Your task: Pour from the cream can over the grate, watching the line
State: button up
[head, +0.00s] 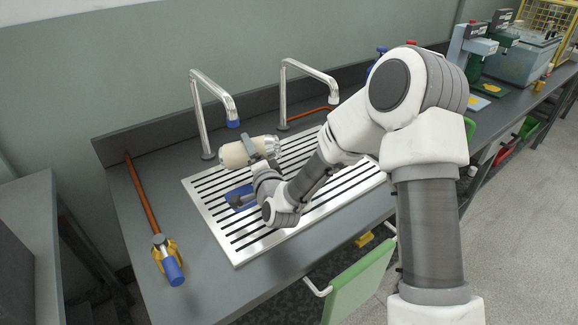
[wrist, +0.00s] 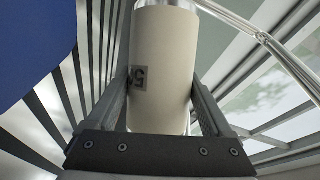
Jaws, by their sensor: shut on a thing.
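The cream can (head: 238,154) is a pale cylinder with metallic ends, held tilted far over, close to lying level, above the slotted metal grate (head: 290,231). My gripper (head: 264,149) is shut on it. In the wrist view the can (wrist: 163,65) stands between the two fingers of my gripper (wrist: 163,110), and a small dark printed label with a "5" shows on its side. The can's opening is not clear in either view. I see no stream of liquid, and no line can be made out on the can.
Two chrome taps (head: 203,110) (head: 283,92) rise behind the grate, the left one near the can. A blue object (head: 241,197) is on the grate below my gripper. A hose nozzle with blue grip (head: 172,268) lies on the left counter. A green panel (head: 360,283) hangs in front.

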aim_at(264, 147)
jog(key=shift+d+r+m+t+b, duration=0.3)
jog(key=shift+d+r+m+b, duration=0.15)
jog(key=shift+m+b, duration=0.2)
jog(key=shift+d+r+m+t+y+b, duration=0.15)
jog(key=shift+d+r+m+t+b, duration=0.2)
jog(key=shift+m+b, duration=0.3)
jog(key=shift+r+m+t+y+b, duration=0.15)
jog(key=shift+r+m+b, duration=0.3)
jog(key=shift+m+b, duration=0.2)
dwell(0.9)
jog(key=shift+d+r+m+t+b, duration=0.45)
jog(key=shift+r+m+t+b, duration=0.2)
jog(key=shift+m+b, duration=0.5)
dwell(1.0)
